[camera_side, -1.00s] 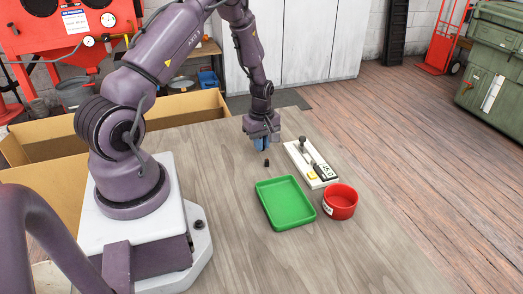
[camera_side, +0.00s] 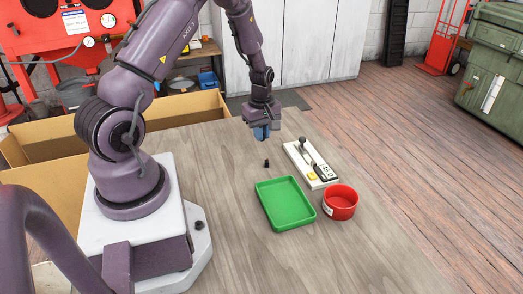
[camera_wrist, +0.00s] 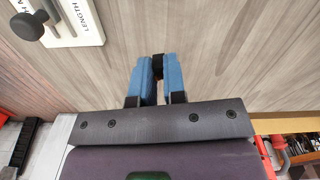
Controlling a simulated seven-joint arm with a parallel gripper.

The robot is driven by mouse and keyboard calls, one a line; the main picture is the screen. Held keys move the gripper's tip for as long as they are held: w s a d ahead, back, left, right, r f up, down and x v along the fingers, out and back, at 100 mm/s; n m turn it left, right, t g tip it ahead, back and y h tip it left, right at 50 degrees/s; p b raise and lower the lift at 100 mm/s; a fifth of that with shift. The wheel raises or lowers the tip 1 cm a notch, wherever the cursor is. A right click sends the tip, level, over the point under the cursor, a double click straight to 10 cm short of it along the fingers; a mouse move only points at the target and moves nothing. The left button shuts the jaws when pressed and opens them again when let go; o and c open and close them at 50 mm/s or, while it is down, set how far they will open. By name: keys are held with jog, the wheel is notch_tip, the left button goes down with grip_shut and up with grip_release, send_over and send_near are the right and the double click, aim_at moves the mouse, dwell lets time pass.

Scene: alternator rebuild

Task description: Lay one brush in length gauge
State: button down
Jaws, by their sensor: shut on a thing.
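My gripper (camera_side: 262,134) is above the wooden table, left of and beyond the length gauge. In the wrist view my gripper's blue fingers (camera_wrist: 158,75) are shut on a small black brush (camera_wrist: 158,62), mostly hidden between them. The length gauge (camera_side: 323,179) is a white plate with a black knobbed handle, a yellow block and a printed label. Its corner also shows at the upper left of the wrist view (camera_wrist: 88,33). Another small dark piece (camera_side: 267,163), perhaps a second brush, stands on the table between my gripper and the green tray.
A green tray (camera_side: 260,199) lies in front of the gauge and looks empty. A round red bowl (camera_side: 341,190) stands beside the tray's right corner. Bare table (camera_side: 350,255) is free in front. A cardboard box (camera_side: 185,107) stands behind the table's left side.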

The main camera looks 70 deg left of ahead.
aim_at(308, 159)
jog(key=w+d+r+m, duration=0.1)
jog(key=w+d, duration=0.2)
jog(key=w+d+r, duration=0.1)
jog(key=w+d, duration=0.2)
jog(key=w, duration=0.1)
jog(key=w+d+r+m, duration=0.1)
jog(key=w+d, duration=0.1)
jog(key=w, duration=0.2)
jog(key=shift+d+m, duration=0.3)
jog(key=shift+d, duration=0.1)
jog(key=shift+w+r, duration=0.15)
jog(key=shift+r, duration=0.1)
jog(key=shift+f, duration=2.45)
jog(key=shift+f, duration=0.2)
jog(key=shift+f, duration=0.7)
jog(key=shift+f, duration=0.1)
jog(key=c, duration=1.1)
grip_release()
